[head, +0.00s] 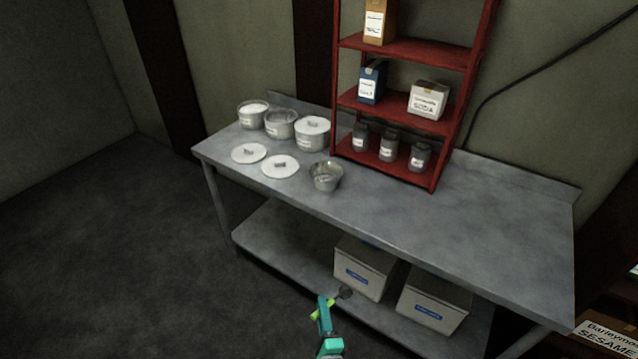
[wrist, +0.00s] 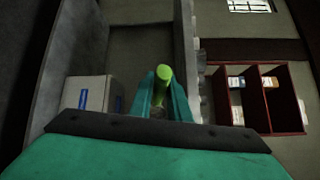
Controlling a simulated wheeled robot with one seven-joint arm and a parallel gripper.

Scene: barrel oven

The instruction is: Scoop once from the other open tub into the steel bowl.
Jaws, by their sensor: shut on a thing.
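My teal gripper (head: 323,314) is low in front of the table in the head view, shut on the green handle of a scoop. The scoop's dark round head (head: 345,292) points right, near the lower shelf's front edge. The green handle (wrist: 164,90) also shows between my fingers in the wrist view. On the table's back left stand an open tub with white contents (head: 252,113) and another open tub (head: 281,124), whose contents look greyish and lower. The steel bowl (head: 326,177) stands in front of the tubs, to their right; it looks empty.
A lidded tub (head: 312,136) stands right of the open ones. Two loose lids (head: 249,153) (head: 280,166) lie in front. A red rack (head: 400,110) with boxes and jars stands behind. Two bins (head: 362,268) (head: 434,299) sit on the lower shelf. The table's right half is clear.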

